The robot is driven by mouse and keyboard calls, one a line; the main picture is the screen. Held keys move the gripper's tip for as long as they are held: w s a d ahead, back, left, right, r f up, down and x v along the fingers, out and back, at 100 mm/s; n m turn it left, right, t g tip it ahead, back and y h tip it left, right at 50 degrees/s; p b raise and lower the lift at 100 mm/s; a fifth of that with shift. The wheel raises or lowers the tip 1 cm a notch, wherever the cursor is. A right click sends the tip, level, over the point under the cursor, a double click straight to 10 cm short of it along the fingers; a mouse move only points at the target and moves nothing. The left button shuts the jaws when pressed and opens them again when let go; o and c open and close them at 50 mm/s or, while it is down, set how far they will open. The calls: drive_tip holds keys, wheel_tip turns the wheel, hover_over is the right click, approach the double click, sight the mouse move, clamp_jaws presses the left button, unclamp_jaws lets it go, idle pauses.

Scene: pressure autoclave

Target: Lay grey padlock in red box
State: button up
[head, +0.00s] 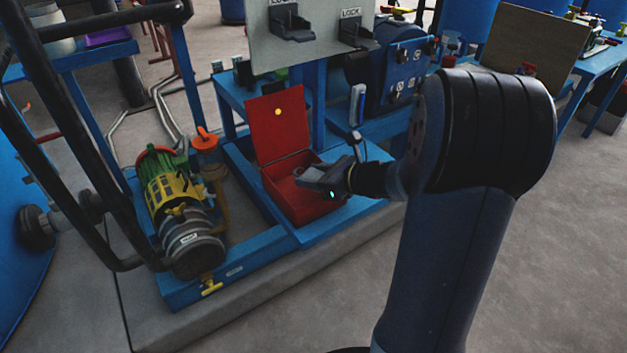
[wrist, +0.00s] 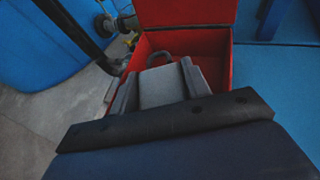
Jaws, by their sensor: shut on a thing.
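The red box (head: 283,205) stands on a blue platform in the head view, its lid (head: 277,125) raised at the back. In the wrist view the box (wrist: 226,47) lies just ahead of my gripper (wrist: 160,84). My gripper (head: 316,178) reaches over the box from the right. In the wrist view it is shut on the grey padlock (wrist: 163,90), which has its body between the fingers and its dark shackle pointing toward the box. The padlock appears over the box opening. I cannot tell whether it touches the box floor.
A green and yellow pump (head: 170,190) stands left of the box. A grey board (head: 310,30) with lock holders rises behind it, and a blue cabinet (head: 400,65) stands behind to the right. Blue platform (wrist: 275,85) lies bare right of the box.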

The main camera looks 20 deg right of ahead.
drive_tip(key=shift+f+b, duration=0.5)
drive_tip(key=shift+f, duration=0.15)
drive_tip(key=o, duration=1)
drive_tip(key=shift+o, duration=0.2)
drive_tip(key=shift+r, duration=0.1)
drive_tip(key=shift+r+p, duration=0.4)
drive_tip(key=shift+p, duration=0.05)
drive_tip(key=p+v, duration=0.3)
drive_tip(key=v, duration=0.9)
drive_tip(key=shift+r+p, duration=0.2)
drive_tip(key=shift+p, duration=0.1)
